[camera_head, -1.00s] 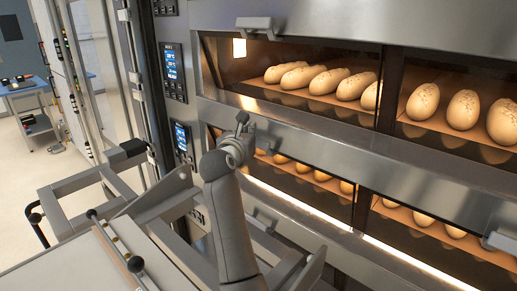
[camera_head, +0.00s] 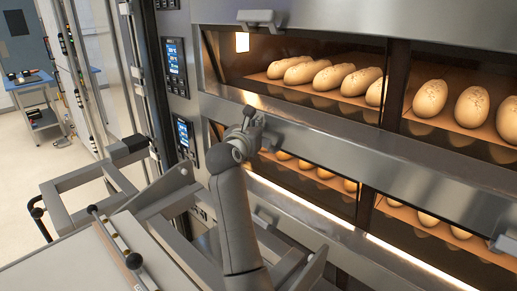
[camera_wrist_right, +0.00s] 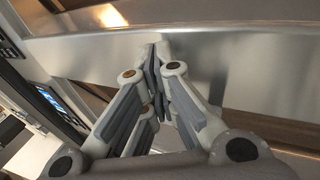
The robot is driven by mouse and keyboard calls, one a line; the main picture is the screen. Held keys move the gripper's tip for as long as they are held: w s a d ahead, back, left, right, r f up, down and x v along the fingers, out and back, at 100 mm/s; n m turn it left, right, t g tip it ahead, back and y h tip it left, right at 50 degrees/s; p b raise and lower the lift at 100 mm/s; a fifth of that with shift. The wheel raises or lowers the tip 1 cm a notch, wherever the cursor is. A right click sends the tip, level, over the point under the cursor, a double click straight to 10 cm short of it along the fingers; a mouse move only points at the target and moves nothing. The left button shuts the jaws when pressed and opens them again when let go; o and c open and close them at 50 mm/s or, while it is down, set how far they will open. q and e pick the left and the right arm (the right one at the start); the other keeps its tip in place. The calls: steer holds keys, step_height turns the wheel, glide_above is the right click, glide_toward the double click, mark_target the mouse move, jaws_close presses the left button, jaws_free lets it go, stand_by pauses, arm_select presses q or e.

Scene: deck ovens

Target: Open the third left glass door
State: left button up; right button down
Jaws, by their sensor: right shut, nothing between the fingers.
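The oven's upper left glass door (camera_head: 228,60) is closed, with loaves behind it. The lower left glass door (camera_head: 285,172) is also closed, partly hidden by my right arm. I cannot tell which one counts as third. My right gripper (camera_head: 252,115) is shut and empty, in front of the steel band between these doors. In the right wrist view its fingertips (camera_wrist_right: 157,48) meet close to the bare steel panel (camera_wrist_right: 235,55); I cannot tell if they touch it. A handle (camera_head: 262,18) is above the upper door, and another (camera_head: 266,214) is behind my arm. My left gripper is out of view.
Control displays (camera_head: 175,60) line the oven's left side. Another handle (camera_head: 503,244) is at the lower right. A grey metal frame (camera_head: 100,178) stands at the lower left. A blue-topped cart (camera_head: 28,80) is far back on open floor.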

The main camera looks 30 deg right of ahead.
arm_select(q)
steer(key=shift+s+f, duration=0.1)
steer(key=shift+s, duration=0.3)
arm_select(e)
steer(key=shift+f, duration=0.15)
steer(key=shift+f, duration=0.1)
